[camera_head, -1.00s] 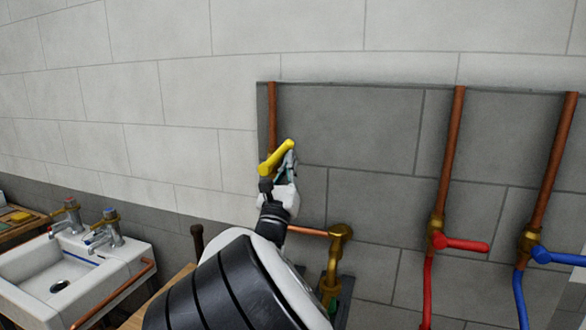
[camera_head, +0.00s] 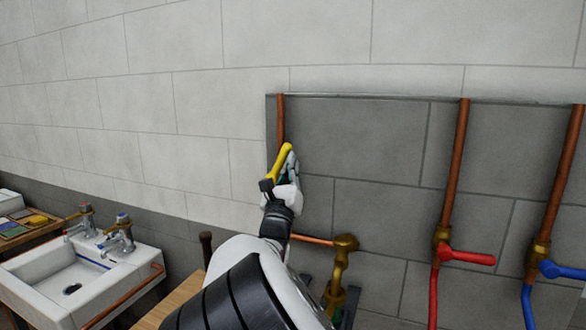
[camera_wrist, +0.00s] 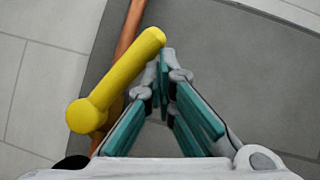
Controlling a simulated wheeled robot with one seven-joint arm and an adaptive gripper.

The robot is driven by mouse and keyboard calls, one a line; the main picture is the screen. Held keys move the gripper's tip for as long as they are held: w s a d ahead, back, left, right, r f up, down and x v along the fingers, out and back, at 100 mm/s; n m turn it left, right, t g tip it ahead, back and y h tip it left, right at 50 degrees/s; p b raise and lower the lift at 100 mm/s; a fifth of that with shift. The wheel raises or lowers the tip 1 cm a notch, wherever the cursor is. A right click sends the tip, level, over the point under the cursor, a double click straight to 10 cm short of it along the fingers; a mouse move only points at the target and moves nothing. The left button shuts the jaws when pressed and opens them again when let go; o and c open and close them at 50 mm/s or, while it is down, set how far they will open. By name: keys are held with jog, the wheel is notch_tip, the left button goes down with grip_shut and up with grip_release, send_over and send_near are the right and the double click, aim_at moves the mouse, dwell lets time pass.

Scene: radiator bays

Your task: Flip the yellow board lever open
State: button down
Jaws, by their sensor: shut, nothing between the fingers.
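The yellow lever (camera_head: 280,162) is on the copper pipe at the left edge of the dark wall panel. In the head view it slants steeply up to the right. In the wrist view the yellow lever (camera_wrist: 118,80) runs from its round hub at lower left to its free end at upper right. My gripper (camera_head: 290,150) is shut and empty, close along the lever's right side. In the wrist view my gripper (camera_wrist: 163,65) has its fingertips together just right of the lever's free end; I cannot tell whether they touch it. My wrist hides the valve body below the lever.
A red lever (camera_head: 467,257) and a blue lever (camera_head: 562,270) sit on copper pipes to the right. A brass elbow (camera_head: 344,244) is below my gripper, to its right. A white sink (camera_head: 125,283) with taps stands at lower left. The wall above is clear.

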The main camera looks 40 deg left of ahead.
jog(key=shift+s+a+r, duration=0.1)
jog(key=shift+a+r, duration=0.25)
jog(key=shift+r, duration=0.05)
dwell(1.6)
